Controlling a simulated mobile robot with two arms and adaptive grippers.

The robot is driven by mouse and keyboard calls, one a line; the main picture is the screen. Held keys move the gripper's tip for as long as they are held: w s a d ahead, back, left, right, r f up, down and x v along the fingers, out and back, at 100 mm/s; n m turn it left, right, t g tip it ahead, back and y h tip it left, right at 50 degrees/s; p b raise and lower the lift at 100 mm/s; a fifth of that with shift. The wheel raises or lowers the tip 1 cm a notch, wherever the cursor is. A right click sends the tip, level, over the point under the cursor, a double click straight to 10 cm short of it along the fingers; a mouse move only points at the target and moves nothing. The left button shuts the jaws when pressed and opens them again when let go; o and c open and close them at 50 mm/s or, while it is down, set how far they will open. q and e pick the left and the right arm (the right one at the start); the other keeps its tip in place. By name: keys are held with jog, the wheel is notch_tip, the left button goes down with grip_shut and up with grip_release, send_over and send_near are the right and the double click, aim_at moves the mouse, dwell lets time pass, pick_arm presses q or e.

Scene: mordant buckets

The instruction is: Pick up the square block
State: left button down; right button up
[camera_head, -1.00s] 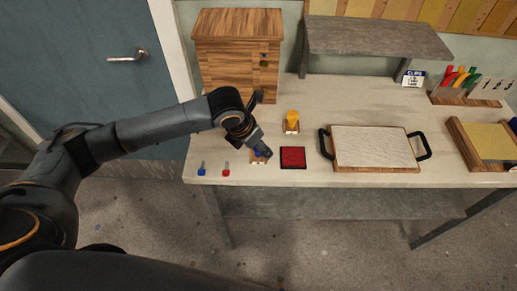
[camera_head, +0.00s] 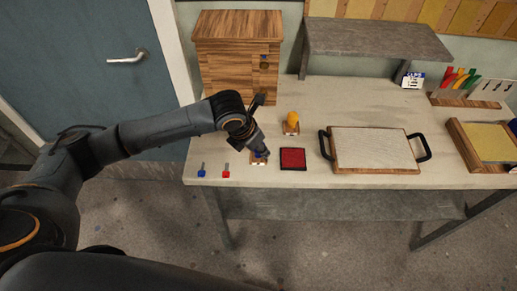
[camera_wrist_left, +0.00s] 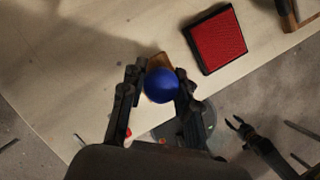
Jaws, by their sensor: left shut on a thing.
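My left gripper (camera_head: 262,154) is shut on the blue knob of a small wooden block (camera_head: 258,162) near the table's front edge. In the left wrist view the round blue knob (camera_wrist_left: 161,86) sits between the two fingers (camera_wrist_left: 158,98), and part of the wooden block (camera_wrist_left: 159,61) shows behind it. The block's full outline is hidden, so I cannot tell its shape. I cannot tell whether it is clear of the table. A second wooden block with a yellow knob (camera_head: 292,119) stands farther back. My right gripper (camera_wrist_left: 237,124) shows small in the wrist view, its fingers apart.
A red pad (camera_head: 292,158) with a dark rim lies right of the held block. Small blue (camera_head: 202,171) and red (camera_head: 226,171) items lie to its left. A handled tray (camera_head: 375,148) is farther right. A wooden cabinet (camera_head: 237,62) stands behind.

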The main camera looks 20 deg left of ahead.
pick_arm(q)
jog(key=shift+r, duration=0.4)
jog(key=s+a+r+b, duration=0.3)
jog(key=s+r, duration=0.9)
jog(key=s, duration=0.1)
jog(key=shift+s+a+b, duration=0.15)
jog(key=shift+s+b, duration=0.15)
jog(key=shift+s, duration=0.05)
